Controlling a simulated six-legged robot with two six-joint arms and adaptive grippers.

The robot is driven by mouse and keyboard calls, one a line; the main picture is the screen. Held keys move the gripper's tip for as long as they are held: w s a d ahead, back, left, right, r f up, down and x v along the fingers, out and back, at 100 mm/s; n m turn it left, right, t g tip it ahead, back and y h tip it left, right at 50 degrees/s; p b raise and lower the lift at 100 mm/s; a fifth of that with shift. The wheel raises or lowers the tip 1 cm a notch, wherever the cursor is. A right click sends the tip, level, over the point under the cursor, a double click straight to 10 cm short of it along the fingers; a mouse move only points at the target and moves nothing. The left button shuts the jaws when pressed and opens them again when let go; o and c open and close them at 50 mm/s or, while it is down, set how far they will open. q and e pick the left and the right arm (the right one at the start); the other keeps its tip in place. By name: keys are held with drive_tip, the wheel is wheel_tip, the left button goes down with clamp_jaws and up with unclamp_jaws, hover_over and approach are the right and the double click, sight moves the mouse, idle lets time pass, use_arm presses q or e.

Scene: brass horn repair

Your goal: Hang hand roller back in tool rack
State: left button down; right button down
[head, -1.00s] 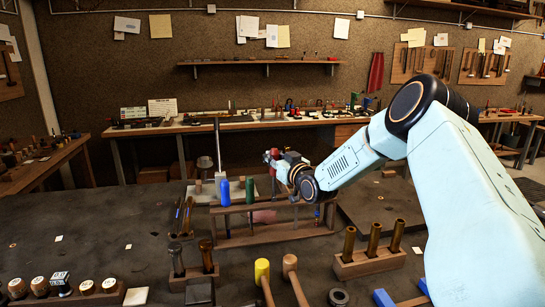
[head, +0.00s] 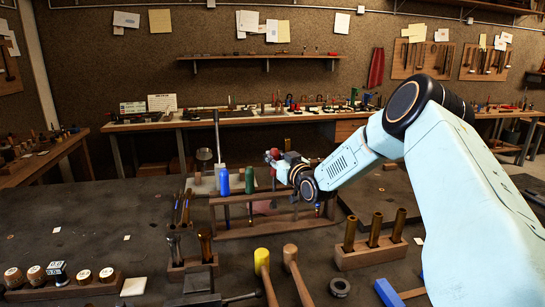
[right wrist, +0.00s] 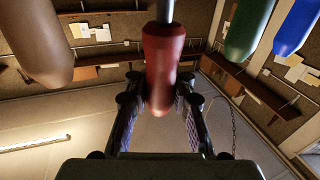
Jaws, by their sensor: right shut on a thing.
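The wooden tool rack (head: 245,234) stands in the middle of the bench. A blue handle (head: 223,181) and a green handle (head: 249,179) stand up from its top bar. My right gripper (head: 276,160) is above the rack, just right of the green handle. In the right wrist view its two fingers are shut on a red handle (right wrist: 163,60), which I take as the hand roller's. A dark metal shank joins this handle at the top of that view. The roller end is not clear. Green (right wrist: 247,25), blue (right wrist: 299,22) and brown (right wrist: 37,40) handles flank it.
A wooden block with brass tubes (head: 370,257) stands right of the rack. A yellow mallet (head: 262,262) and a wooden mallet (head: 291,258) are in front. A block of upright tools (head: 190,270) is at front left.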

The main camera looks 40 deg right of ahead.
sight(273, 172)
drive_tip(key=shift+f+b, duration=1.95)
drive_tip(key=shift+f, duration=0.6)
drive_tip(key=c, duration=1.1)
unclamp_jaws()
drive_tip(key=shift+o, duration=0.2)
drive_tip(key=shift+s, duration=0.1)
drive_tip(key=s+a, duration=0.1)
drive_tip(key=s, duration=0.6)
drive_tip(key=shift+a, duration=0.2)
drive_tip(key=shift+f, duration=0.1)
